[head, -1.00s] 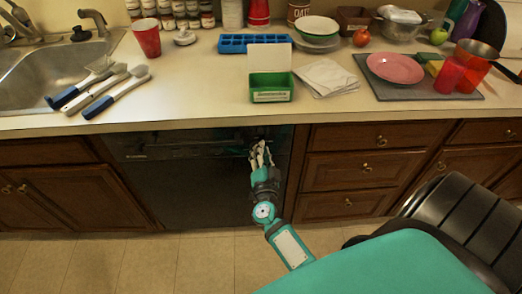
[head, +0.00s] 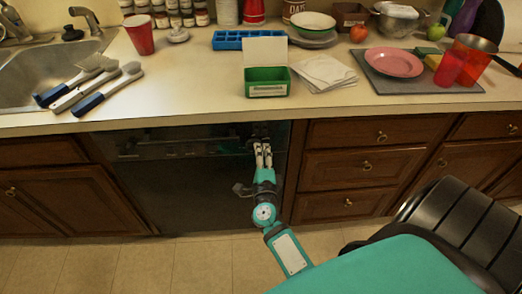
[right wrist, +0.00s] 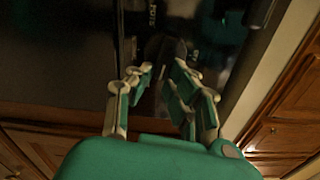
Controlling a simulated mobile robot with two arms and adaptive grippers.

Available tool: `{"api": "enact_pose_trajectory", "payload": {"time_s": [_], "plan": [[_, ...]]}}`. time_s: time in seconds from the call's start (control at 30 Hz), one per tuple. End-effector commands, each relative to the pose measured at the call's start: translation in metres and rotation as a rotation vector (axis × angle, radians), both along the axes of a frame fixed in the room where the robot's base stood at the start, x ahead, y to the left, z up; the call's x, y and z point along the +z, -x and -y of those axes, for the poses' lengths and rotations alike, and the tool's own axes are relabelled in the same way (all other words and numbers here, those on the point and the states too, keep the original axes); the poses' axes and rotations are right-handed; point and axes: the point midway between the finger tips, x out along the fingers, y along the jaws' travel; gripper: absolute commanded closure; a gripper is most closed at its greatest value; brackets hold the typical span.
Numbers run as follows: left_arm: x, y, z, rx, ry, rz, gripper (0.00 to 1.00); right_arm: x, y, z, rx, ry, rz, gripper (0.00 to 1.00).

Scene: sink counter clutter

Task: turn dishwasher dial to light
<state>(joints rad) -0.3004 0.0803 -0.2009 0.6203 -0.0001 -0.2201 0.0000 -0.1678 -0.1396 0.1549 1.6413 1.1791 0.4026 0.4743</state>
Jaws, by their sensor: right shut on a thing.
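The dishwasher (head: 185,185) is a dark front panel under the counter, with a control strip along its top. My right gripper (head: 263,148) reaches up to the right end of that strip. In the right wrist view its fingers (right wrist: 163,78) are closed in on the dark round dial (right wrist: 165,50), with a fingertip on each side. The dial's marking and pointer are too dark to read, and I cannot tell which setting it points to. Some printed letters show on the panel beside it. My left gripper is not in view.
Wooden drawers (head: 360,170) stand just right of the dishwasher, and wooden cabinets (head: 60,195) are on its left. The counter above holds a green box (head: 267,88), brushes (head: 108,92), a pink plate (head: 394,62) and red cups. The floor in front is clear.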

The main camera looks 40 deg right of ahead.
Motion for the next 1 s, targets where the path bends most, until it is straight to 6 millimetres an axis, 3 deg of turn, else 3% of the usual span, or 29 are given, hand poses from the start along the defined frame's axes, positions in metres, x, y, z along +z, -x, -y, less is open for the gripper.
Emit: {"api": "enact_pose_trajectory", "payload": {"time_s": [0.5,1.0], "plan": [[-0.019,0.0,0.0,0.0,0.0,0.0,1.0,-0.009,0.0,-0.002,0.001,-0.265,0.158,1.0],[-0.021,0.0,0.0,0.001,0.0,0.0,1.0,-0.009,-0.001,-0.003,0.0,-0.304,0.182,1.0]]}}
